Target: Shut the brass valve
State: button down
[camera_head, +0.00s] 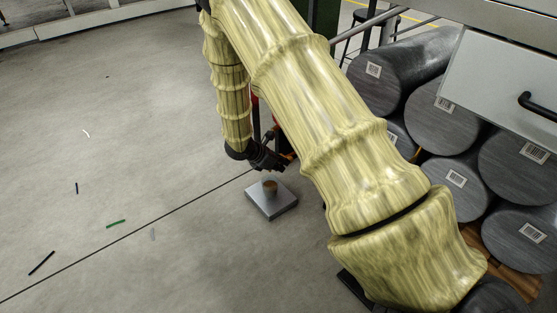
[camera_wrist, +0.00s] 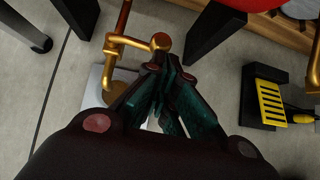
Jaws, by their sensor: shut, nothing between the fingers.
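In the wrist view, the brass valve (camera_wrist: 130,43) is a bent brass pipe with a rounded knob end at the top of the picture, left of centre. My gripper (camera_wrist: 162,66) is shut and empty, with its dark fingertips just below the knob end. I cannot tell whether they touch it. In the head view, my gripper (camera_head: 285,161) shows small beyond my arm, above a grey square base plate (camera_head: 265,206) with a short brass stub. The upper valve is mostly hidden there behind my gripper and arm.
Dark grey cylinders with white labels (camera_head: 440,110) are stacked at the right, near a light drawer front (camera_head: 505,85) with a black handle. In the wrist view, a black and yellow object (camera_wrist: 270,103) lies at the right. The floor at left is open, with small scraps.

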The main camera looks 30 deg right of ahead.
jog(key=shift+s+d+p, duration=0.15)
jog(key=shift+d+p, duration=0.15)
jog(key=shift+p, duration=0.1)
jog(key=s+a+f+p+v, duration=0.1)
jog(key=s+p+v, duration=0.1)
jog(key=p+v, duration=0.5)
jog(key=shift+a+f+v, duration=0.4)
jog(key=shift+v, duration=2.5)
